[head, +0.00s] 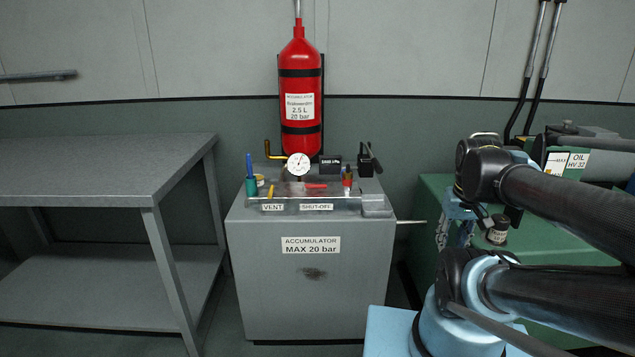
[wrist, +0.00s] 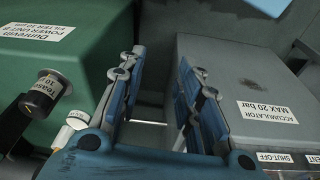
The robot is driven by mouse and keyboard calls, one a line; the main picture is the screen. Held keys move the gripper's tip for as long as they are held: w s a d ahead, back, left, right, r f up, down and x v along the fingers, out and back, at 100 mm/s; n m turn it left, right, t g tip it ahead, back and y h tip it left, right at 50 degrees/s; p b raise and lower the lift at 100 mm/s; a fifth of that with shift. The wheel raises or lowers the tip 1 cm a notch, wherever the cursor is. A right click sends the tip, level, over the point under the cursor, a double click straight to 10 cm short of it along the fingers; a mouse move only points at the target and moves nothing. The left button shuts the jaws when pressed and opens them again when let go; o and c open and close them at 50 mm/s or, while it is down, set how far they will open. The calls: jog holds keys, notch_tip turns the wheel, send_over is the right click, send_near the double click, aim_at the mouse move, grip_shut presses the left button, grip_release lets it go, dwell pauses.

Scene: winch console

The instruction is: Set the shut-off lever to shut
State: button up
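The shut-off lever (head: 316,185) is a small red handle on top of the grey accumulator cabinet, just behind the SHUT-OFF label (head: 316,207). It appears to lie roughly crosswise; its exact setting is too small to tell. A yellow handle (head: 270,191) stands behind the VENT label (head: 272,208). My gripper (wrist: 158,78) is open and empty, pointing down into the gap between the green unit and the cabinet. In the head view my gripper is largely hidden by my arm, right of the cabinet and apart from the lever. The wrist view does not show the lever.
The grey cabinet (head: 290,283) carries a gauge (head: 299,164), a green cup (head: 251,186) and a red-capped bottle (head: 347,180). A red cylinder (head: 300,70) stands behind. A grey table (head: 95,170) is left; a green unit (head: 433,190) is right. A thin rod (head: 410,222) sticks out rightward.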

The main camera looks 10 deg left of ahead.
jog(key=w+a+r+n, duration=0.6)
jog(key=w+a+r, duration=0.1)
jog(key=w+r, duration=0.15)
notch_tip(320, 180, up, 11)
jog(key=n, duration=1.3)
send_over(316, 188)
jog(key=s+d, duration=0.1)
jog(key=s, duration=0.2)
jog(key=shift+y, duration=0.3)
jog(key=w+f, duration=0.1)
jog(key=f, duration=0.4)
jog(key=w+f, duration=0.1)
jog(key=f, duration=0.5)
jog(key=w+f, duration=0.1)
jog(key=f, duration=0.4)
jog(key=shift+w+a+f, duration=0.15)
jog(key=shift+a+f, duration=0.15)
jog(key=shift+f, duration=0.1)
jog(key=shift+c, duration=0.6)
jog(key=shift+a, duration=0.1)
grip_shut()
